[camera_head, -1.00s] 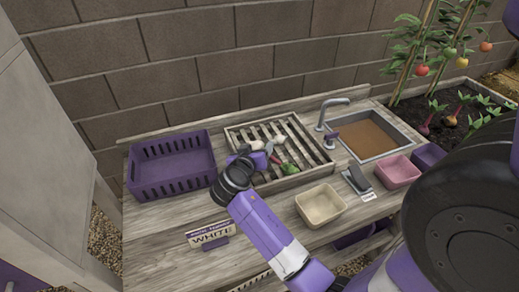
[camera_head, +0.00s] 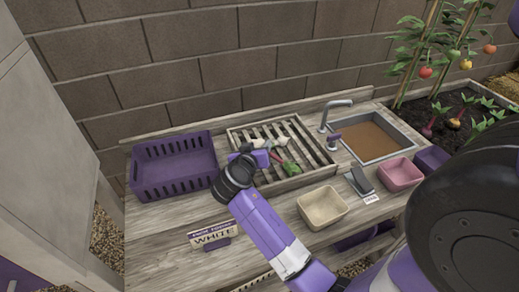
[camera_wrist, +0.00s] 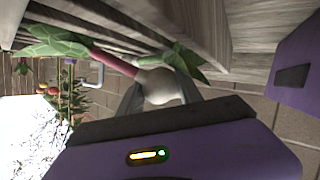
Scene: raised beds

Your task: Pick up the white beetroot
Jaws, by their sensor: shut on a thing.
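A round white beetroot (camera_wrist: 158,86) sits between the two grey fingers in the wrist view. My gripper (camera_wrist: 160,92) is shut on it. Green leaves (camera_wrist: 185,60) show right beside the bulb, and a pink stem runs from near it to more leaves at the left. I cannot tell which leaves belong to the held beetroot. In the head view, my gripper (camera_head: 268,149) is over the left part of the slatted rack (camera_head: 318,174). My wrist and fingers largely hide the held beetroot there.
A pale vegetable (camera_head: 283,141) and green leaves with a pink stem (camera_head: 290,167) show at the rack. A purple crate (camera_head: 172,188) stands left, with a sign reading WHITE (camera_head: 212,236) in front. A cream bin (camera_head: 322,206), pink bin (camera_head: 399,172) and sink (camera_head: 400,152) are right.

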